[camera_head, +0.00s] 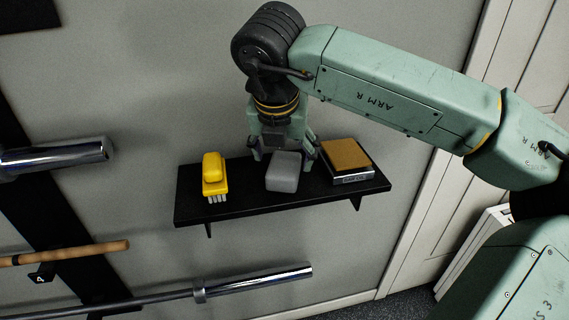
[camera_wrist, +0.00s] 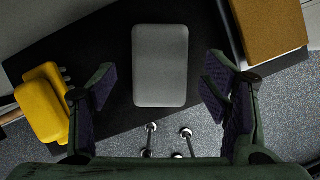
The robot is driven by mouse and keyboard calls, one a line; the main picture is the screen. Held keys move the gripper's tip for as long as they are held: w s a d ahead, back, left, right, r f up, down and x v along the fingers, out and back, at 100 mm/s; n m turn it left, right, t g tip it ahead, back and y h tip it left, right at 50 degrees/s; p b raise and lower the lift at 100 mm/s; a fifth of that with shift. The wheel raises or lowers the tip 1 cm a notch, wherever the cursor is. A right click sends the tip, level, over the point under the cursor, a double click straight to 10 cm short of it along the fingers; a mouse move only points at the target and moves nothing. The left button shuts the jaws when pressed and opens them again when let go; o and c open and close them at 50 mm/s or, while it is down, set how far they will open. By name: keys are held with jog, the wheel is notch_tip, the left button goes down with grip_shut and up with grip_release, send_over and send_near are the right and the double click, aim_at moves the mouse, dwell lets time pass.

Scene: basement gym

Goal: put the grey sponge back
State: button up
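The grey sponge (camera_head: 284,171) sits on the black wall shelf (camera_head: 250,208), between a yellow brush and a brown-topped box. It also shows in the wrist view (camera_wrist: 160,65), ahead of and between my fingers. My gripper (camera_head: 284,158) hangs over the shelf just behind and above the sponge in the head view. In the wrist view my gripper (camera_wrist: 160,88) is open, with a gap between each finger and the sponge's sides. Whether the sponge rests fully flat on the shelf is hard to tell.
The yellow brush (camera_head: 213,175) stands close to the left finger. The box with a brown top (camera_head: 346,160) is close on the right. A metal barbell (camera_head: 250,284) and a wooden bar (camera_head: 70,254) are below and left. The wall is right behind the shelf.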

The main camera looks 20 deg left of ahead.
jog(key=v, duration=0.8)
jog(key=shift+b, duration=0.45)
